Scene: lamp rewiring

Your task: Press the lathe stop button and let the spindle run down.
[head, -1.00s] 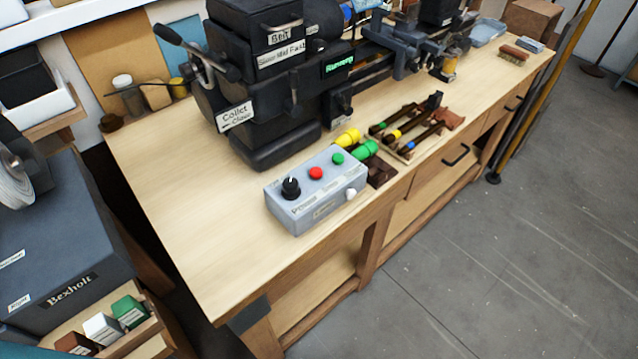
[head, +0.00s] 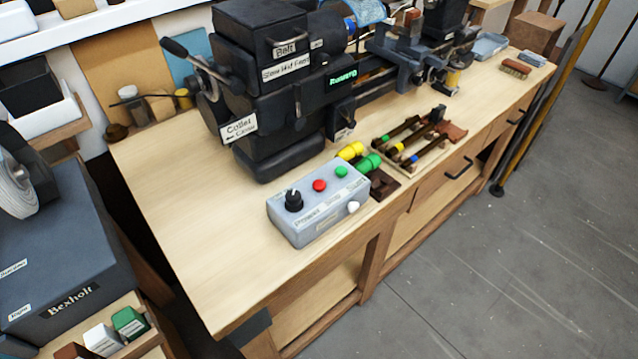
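The grey control box (head: 318,206) sits near the front edge of the wooden bench. On its top are a black knob (head: 293,200), a red button (head: 319,185) and a green button (head: 341,171). A white knob (head: 353,207) is on its front face. The dark lathe (head: 270,95) stands behind the box. A lit green sign (head: 342,78) on it appears to read "Running". Neither of my grippers is in the head view.
Yellow and green cylinders (head: 366,163) lie just right of the box. A rack of slim tools (head: 412,138) is further right. The bench top (head: 180,200) left of the box is clear. A Bexholt machine (head: 65,250) stands at the left. A brush (head: 516,68) lies at the far right.

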